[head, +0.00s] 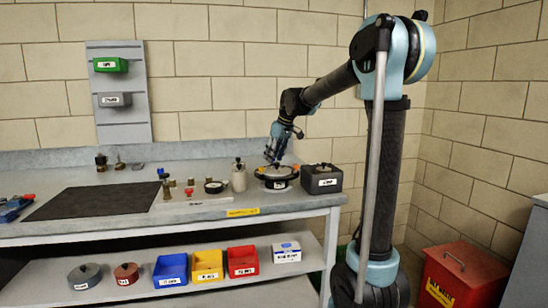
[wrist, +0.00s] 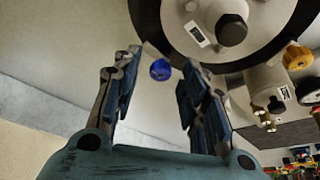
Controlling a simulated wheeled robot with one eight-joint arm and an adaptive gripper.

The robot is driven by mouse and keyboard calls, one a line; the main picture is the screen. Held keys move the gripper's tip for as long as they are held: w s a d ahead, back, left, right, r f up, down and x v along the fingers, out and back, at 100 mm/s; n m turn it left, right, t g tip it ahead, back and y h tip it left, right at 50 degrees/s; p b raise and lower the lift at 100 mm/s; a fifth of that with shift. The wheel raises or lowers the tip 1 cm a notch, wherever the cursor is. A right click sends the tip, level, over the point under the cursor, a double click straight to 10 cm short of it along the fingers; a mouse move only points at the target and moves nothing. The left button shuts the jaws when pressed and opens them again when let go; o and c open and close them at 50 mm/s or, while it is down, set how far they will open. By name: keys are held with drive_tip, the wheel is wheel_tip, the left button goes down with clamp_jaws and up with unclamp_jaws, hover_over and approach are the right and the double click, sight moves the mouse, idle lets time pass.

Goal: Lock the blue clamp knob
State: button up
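The blue clamp knob (wrist: 160,70) shows in the wrist view, beyond and between the two fingertips, close to the dark rim of a round lidded vessel (wrist: 195,15). My gripper (wrist: 150,72) is open, with its fingers wide apart and nothing between them that I can see touching. In the head view my gripper (head: 271,154) is just above the round black-rimmed vessel (head: 277,184) on the bench. I cannot make out the clamp knob there. An orange-yellow knob (wrist: 297,56) is at the right in the wrist view.
A dark box (head: 322,180) stands right of the vessel and a pale canister (head: 239,178) left of it. Brass fittings and a red-handled valve (head: 189,190) are farther left. A black mat (head: 95,201) lies clear. Blue, yellow and red bins (head: 242,261) stand on the lower shelf.

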clamp_jaws()
drive_tip(key=shift+m, duration=0.3)
drive_tip(key=m, duration=0.1)
drive_tip(key=m+h, duration=0.1)
drive_tip(key=m, duration=0.1)
drive_tip(key=m+t, duration=0.1)
drive_tip(key=shift+s+a+h, duration=0.15)
drive_tip(key=shift+a+h, duration=0.1)
drive_tip(key=shift+h, duration=0.15)
drive_tip(key=m, duration=0.2)
drive_tip(key=m+h, duration=0.1)
drive_tip(key=m, duration=0.2)
drive_tip(key=shift+a+t+h, duration=0.2)
drive_tip(key=shift+t+h, duration=0.1)
drive_tip(key=m, duration=0.1)
drive_tip(key=m+h, duration=0.1)
drive_tip(key=m, duration=0.1)
drive_tip(key=shift+a+m, duration=0.2)
drive_tip(key=shift+m, duration=0.1)
drive_tip(key=m+h, duration=0.1)
drive_tip(key=m, duration=0.1)
drive_tip(key=m+g+h, duration=0.1)
drive_tip(key=m, duration=0.1)
drive_tip(key=shift+a+m, duration=0.15)
drive_tip(key=shift+m, duration=0.15)
